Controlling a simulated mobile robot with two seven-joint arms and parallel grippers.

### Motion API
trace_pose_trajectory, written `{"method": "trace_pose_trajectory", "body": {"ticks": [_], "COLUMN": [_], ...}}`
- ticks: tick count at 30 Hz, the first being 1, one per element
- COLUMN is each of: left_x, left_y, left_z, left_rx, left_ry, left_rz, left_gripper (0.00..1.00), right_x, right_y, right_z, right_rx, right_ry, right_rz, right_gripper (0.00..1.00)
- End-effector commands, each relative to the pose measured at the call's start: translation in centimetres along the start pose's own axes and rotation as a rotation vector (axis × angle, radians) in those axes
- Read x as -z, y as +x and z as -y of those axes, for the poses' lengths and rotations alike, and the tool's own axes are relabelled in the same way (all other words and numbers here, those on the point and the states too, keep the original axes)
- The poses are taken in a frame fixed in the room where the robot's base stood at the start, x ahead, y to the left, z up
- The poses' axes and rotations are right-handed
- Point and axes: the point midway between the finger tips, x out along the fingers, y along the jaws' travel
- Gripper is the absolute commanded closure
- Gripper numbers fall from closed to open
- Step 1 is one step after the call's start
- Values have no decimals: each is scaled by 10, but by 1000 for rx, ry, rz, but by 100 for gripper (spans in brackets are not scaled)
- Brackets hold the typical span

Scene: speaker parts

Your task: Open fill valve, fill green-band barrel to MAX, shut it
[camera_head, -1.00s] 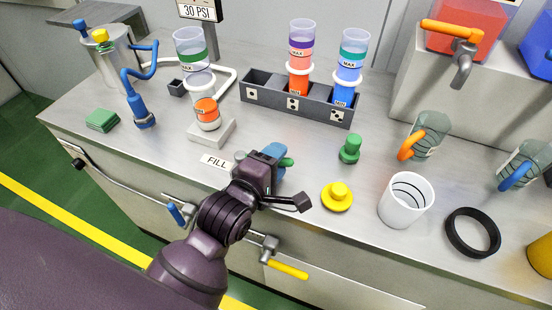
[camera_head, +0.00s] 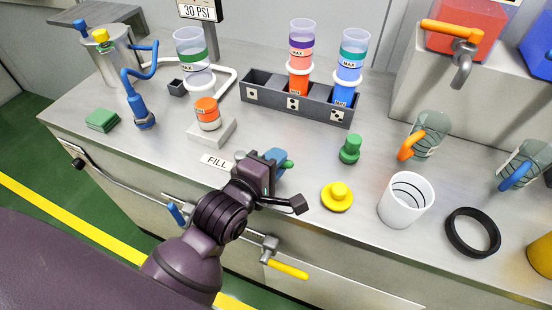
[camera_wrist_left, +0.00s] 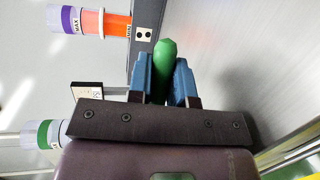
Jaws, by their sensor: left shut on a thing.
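The green-band barrel (camera_head: 194,58) is a clear upright tube with a green band and a white collar, at the back left of the counter. Orange (camera_head: 207,108) shows low on it, above a grey block. My left gripper (camera_head: 279,162) is in front of it to the right, past the FILL label (camera_head: 215,162). Its blue fingers are shut on a green handle with a rounded end (camera_wrist_left: 164,65). My gripper hides most of this handle in the head view. The barrel's green band also shows at the left of the left wrist view (camera_wrist_left: 43,134). My right gripper is out of view.
A dark rack (camera_head: 263,88) holds a purple-band and a teal-band barrel. A green knobbed piece (camera_head: 350,150), a yellow piece (camera_head: 338,196), a white cup (camera_head: 406,201) and a black ring (camera_head: 473,232) stand to the right. Blue (camera_head: 176,214) and yellow (camera_head: 288,268) valve handles sit along the front.

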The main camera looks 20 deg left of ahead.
Motion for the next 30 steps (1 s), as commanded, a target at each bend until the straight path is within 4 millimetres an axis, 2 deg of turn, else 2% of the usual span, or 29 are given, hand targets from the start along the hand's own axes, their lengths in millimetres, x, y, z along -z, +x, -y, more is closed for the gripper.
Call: {"method": "trace_pose_trajectory", "body": {"ticks": [12, 25, 26, 30], "left_x": [-4, -5, -5, -5], "left_y": [-13, -15, -15, -15], "left_z": [3, 3, 3, 3], "left_rx": [14, 17, 17, 17], "left_ry": [39, 38, 38, 39], "left_rz": [191, 216, 216, 215], "left_gripper": [100, 100, 79, 57], "right_x": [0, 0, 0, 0], "right_y": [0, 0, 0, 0], "right_z": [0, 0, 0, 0], "right_rx": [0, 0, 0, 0], "right_ry": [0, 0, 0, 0], "right_rz": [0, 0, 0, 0], "right_gripper": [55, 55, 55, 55]}}
